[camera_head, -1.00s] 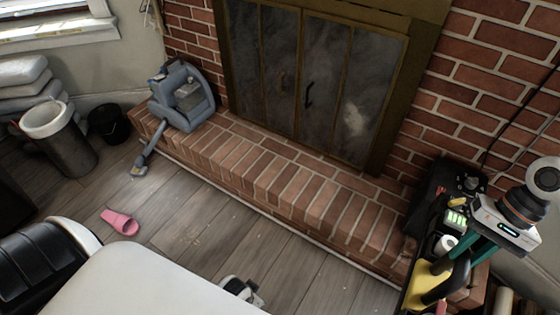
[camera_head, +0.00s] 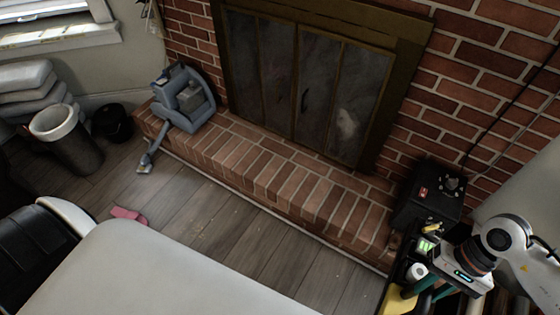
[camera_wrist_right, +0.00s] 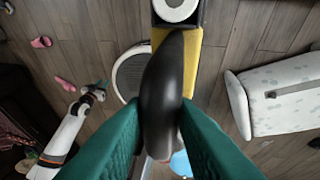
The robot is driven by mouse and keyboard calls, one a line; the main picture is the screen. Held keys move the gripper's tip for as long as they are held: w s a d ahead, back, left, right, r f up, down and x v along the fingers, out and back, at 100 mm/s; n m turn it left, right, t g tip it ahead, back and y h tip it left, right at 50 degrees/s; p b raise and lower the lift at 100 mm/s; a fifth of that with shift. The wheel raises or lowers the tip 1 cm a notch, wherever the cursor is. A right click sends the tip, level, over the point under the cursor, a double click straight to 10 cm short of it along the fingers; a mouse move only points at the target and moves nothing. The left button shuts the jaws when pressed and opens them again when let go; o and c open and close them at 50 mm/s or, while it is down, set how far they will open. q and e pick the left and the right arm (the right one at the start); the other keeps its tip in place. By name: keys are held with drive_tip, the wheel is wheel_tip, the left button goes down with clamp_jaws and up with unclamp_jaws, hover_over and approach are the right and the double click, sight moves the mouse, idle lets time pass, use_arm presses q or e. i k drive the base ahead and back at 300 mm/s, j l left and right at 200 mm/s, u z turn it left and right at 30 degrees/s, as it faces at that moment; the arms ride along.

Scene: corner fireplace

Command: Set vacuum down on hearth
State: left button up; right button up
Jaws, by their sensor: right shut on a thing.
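My right gripper (camera_head: 418,287) is low at the right of the head view, beyond the right end of the brick hearth (camera_head: 300,190). Its green fingers are shut on the black curved handle of a yellow-and-black vacuum (camera_head: 396,302). The handle fills the gap between the fingers in the right wrist view, with the yellow body (camera_wrist_right: 190,60) behind it. Much of the vacuum is cut off by the head view's bottom edge. A blue-grey cleaning machine (camera_head: 183,98) stands on the hearth's left end. My left gripper (camera_wrist_right: 103,86) appears small in the wrist view; its jaws are unclear.
A black box (camera_head: 428,195) occupies the hearth's right end. The hearth's middle is clear. The blue-grey machine's nozzle reaches the floor. A bin (camera_head: 65,135), a black bucket (camera_head: 112,122) and a pink slipper (camera_head: 128,215) are at the left. A pale surface (camera_head: 150,275) fills the foreground.

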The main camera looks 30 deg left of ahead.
sight(299, 177)
drive_tip(key=i+j+z, duration=0.35)
drive_tip(key=j, duration=1.15)
drive_tip(key=j+z, duration=0.3)
drive_tip(key=j, duration=1.15)
drive_tip(key=k, duration=0.05)
